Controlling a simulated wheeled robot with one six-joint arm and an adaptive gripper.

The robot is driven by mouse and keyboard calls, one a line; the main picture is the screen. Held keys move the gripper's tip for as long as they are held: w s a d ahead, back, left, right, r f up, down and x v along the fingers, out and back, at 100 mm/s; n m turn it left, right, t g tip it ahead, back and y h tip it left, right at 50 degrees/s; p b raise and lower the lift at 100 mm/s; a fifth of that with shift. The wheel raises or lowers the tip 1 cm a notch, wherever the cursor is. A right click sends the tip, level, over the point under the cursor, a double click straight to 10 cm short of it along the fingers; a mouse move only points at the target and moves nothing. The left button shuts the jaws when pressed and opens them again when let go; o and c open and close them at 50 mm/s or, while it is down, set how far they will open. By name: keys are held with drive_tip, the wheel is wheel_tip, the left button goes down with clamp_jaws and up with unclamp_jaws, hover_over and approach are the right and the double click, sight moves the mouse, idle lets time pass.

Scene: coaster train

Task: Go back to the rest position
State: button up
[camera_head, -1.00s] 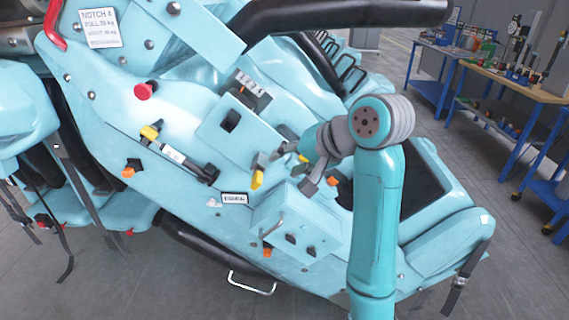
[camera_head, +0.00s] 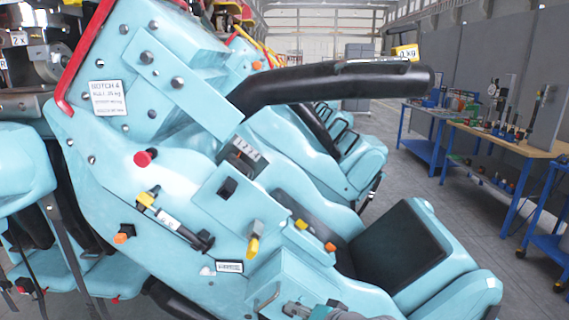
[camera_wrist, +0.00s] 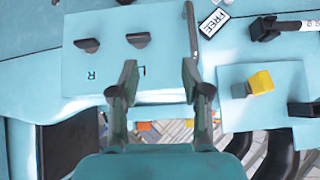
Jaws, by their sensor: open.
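My gripper (camera_wrist: 160,92) shows in the wrist view with its two dark fingers apart and nothing between them. It faces a light blue panel box (camera_wrist: 112,50) with two dark knobs marked R and L, and the fingers overlap the box's edge in the picture; I cannot tell the gap. In the head view only a small grey and teal part of my arm shows at the bottom edge, and the gripper itself is not clear there. The light blue coaster car (camera_head: 180,130) fills the left and middle of the head view.
A yellow-tipped lever (camera_head: 253,244), a red knob (camera_head: 146,158) and a black padded bar (camera_head: 330,88) stick out from the car. A workbench with tools (camera_head: 510,145) stands at the right. Grey floor (camera_head: 415,175) lies open between the car and the bench.

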drive_tip(key=s+d+f+t+h, duration=0.2)
drive_tip(key=s+d+f, duration=0.3)
drive_tip(key=s+f, duration=0.5)
drive_tip(key=s+d+f+t+h, duration=0.15)
drive_tip(key=s+d+f, duration=0.45)
drive_tip(key=s, duration=0.6)
drive_tip(key=s+d+r+n+t+h, duration=0.1)
drive_tip(key=s+r+n, duration=0.1)
drive_tip(key=s, duration=1)
drive_tip(key=s+d+r+n+t+h, duration=0.1)
drive_tip(key=s+r, duration=0.4)
drive_tip(key=s, duration=0.8)
drive_tip(key=shift+d+n+h, duration=0.6)
drive_tip(key=shift+d+h, duration=0.05)
drive_tip(key=shift+d, duration=0.1)
